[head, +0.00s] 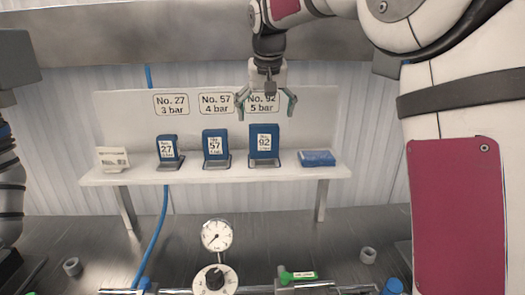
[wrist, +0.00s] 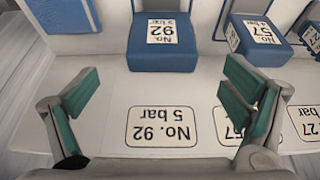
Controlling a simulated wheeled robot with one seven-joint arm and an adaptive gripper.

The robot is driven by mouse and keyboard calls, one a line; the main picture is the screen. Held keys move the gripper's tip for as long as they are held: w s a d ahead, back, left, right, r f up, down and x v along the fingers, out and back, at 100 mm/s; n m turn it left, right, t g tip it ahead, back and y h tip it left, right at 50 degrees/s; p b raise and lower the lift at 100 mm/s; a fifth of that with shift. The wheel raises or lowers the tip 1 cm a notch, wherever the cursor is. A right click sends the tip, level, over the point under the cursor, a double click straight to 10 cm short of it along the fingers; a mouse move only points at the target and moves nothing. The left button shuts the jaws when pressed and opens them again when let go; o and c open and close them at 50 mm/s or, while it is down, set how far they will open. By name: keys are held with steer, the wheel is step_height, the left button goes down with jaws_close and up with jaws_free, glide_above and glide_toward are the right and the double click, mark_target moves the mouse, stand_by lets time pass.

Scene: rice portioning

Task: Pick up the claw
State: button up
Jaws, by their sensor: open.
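No thing is marked as a claw; the likeliest are three blue numbered blocks in grey holders on the white shelf (head: 130,178). They are block 27 (head: 167,148), block 57 (head: 215,144) and block 92 (head: 264,142), from left to right in the head view. My gripper (head: 266,108) is open and empty, its green-padded fingers spread above block 92, in front of its label. In the wrist view, where the labels are upside down, my gripper (wrist: 165,98) has block 92 (wrist: 162,58) beyond and between its fingers, apart from them. Block 57 (wrist: 265,50) is to the right.
The back panel (head: 120,130) stands close behind the blocks. A blue flat item (head: 316,158) lies at the shelf's right end, a white card holder (head: 112,158) at its left. Below are a pressure gauge (head: 216,236), a black knob (head: 215,279) and a green-tagged part (head: 299,277).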

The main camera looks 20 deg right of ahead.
mark_target(264, 139)
steer(key=p+x, duration=0.1)
steer(key=x, duration=0.9)
steer(key=shift+a+p, duration=0.1)
steer(key=shift+p, duration=0.25)
steer(key=c, duration=1.7)
